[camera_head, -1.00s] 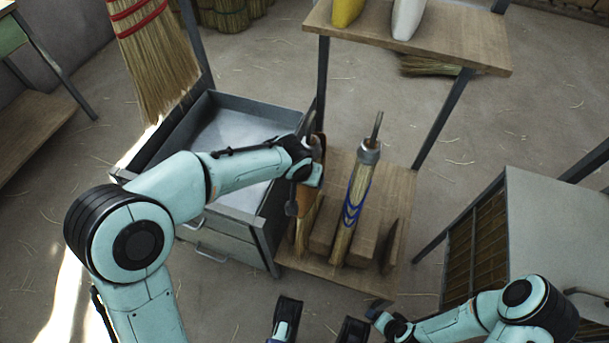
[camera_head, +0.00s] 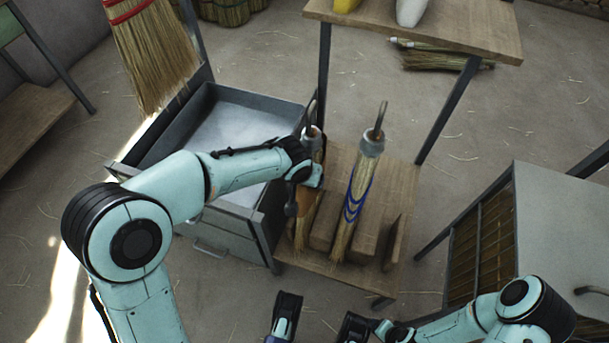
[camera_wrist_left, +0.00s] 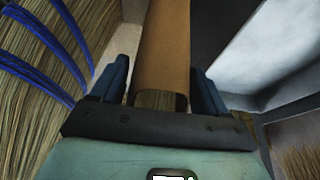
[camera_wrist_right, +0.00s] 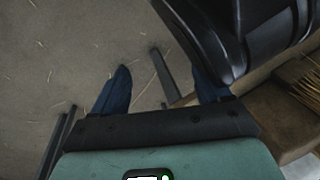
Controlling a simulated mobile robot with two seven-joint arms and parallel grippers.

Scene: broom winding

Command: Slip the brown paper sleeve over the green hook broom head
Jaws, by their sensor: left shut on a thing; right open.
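My left gripper (camera_head: 308,172) is shut on the brown paper sleeve (camera_head: 303,201), which stands around a straw broom head in the rack. The broom head's grey ferrule and hook (camera_head: 311,132) show above my fingers. Bristles show below the sleeve. Its bands are hidden, so I cannot see any green. In the left wrist view the sleeve (camera_wrist_left: 163,45) lies between both fingers, with straw (camera_wrist_left: 157,100) at its near end. My right gripper (camera_wrist_right: 160,85) is open and empty above the floor.
A blue-banded hook broom head (camera_head: 353,200) stands just right in the wooden rack (camera_head: 398,190). An open metal drawer (camera_head: 180,125) lies left of the sleeve. An upper shelf (camera_head: 455,32) overhangs behind. A grey cabinet (camera_head: 565,215) stands at the right.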

